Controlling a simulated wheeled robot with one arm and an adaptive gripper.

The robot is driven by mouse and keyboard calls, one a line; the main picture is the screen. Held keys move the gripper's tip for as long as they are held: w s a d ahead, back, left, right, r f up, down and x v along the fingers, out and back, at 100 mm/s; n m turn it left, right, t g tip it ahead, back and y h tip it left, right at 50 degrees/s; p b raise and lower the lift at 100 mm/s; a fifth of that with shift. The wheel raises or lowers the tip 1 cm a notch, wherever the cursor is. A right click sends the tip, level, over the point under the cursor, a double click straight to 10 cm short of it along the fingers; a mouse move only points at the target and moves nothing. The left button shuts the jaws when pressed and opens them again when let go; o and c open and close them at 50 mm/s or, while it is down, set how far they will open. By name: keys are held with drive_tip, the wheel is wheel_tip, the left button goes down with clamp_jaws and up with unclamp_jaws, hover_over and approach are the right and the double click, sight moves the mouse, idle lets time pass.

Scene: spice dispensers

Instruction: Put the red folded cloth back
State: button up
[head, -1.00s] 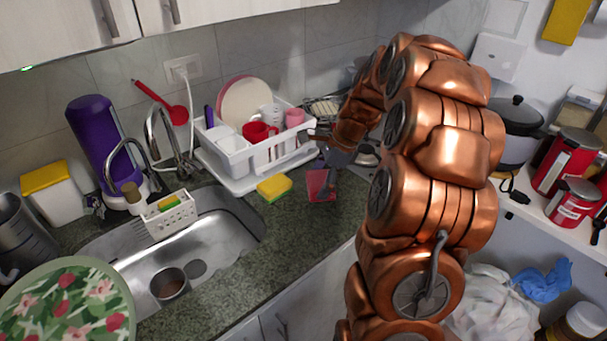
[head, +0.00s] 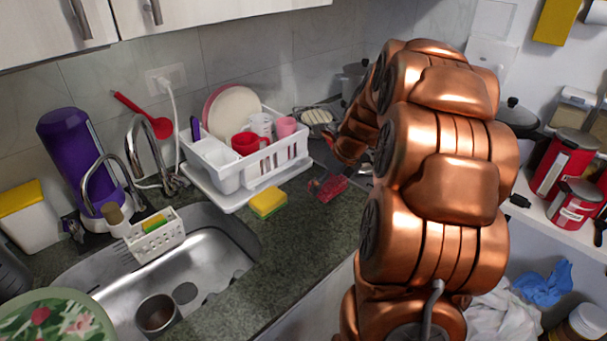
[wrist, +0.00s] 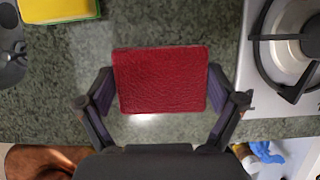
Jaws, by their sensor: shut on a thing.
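The red folded cloth (wrist: 160,78) is a flat rectangle between the two fingers of my gripper (wrist: 160,97) in the wrist view. The fingers touch its left and right edges, and my gripper is shut on it. In the head view the cloth (head: 331,187) is at the counter's right part, partly covered by my gripper (head: 328,182). A bright patch shows on the counter just below the cloth in the wrist view. I cannot tell for certain whether the cloth is touching the counter or slightly above it.
A yellow-green sponge (head: 268,203) lies left of the cloth. A white dish rack (head: 228,176) with cups and plates stands behind it. The sink (head: 205,262) is at the left. A stove burner (wrist: 293,35) is close on the right. Counter around the cloth is bare.

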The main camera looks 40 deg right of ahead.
drive_tip(key=p, duration=0.2)
hover_over(301, 182)
drive_tip(key=s, duration=0.1)
drive_tip(key=shift+s+f, duration=0.2)
drive_tip(key=shift+f, duration=0.3)
drive_tip(key=shift+f+p, duration=0.8)
drive_tip(key=shift+f, duration=0.95)
drive_tip(key=shift+f, duration=0.1)
drive_tip(key=o, duration=1)
drive_tip(key=b+v, duration=0.2)
drive_tip(key=v, duration=1)
